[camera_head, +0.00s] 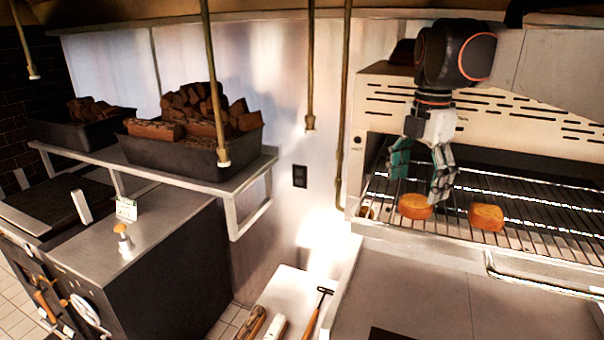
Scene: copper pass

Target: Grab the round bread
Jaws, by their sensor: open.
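Two pieces of bread lie on the wire rack of a broiler oven at the right of the head view. The left one is a round, golden-brown bread (415,207). The right one is a squarer, orange-brown bread (486,216). My gripper (420,180) points down from my arm above the rack, over the round bread. Its fingers are apart, one to the left and one to the right, and nothing shows between them. The right finger overlaps the upper right edge of the round bread in the picture, and I cannot tell if they touch.
The oven body (380,105) rises behind the rack (545,215), with the oven hood close above my gripper. A metal bar handle (540,287) runs along the front. A wall shelf (215,180) with two dark bins of wood stands left. A steel counter (400,290) lies below the rack.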

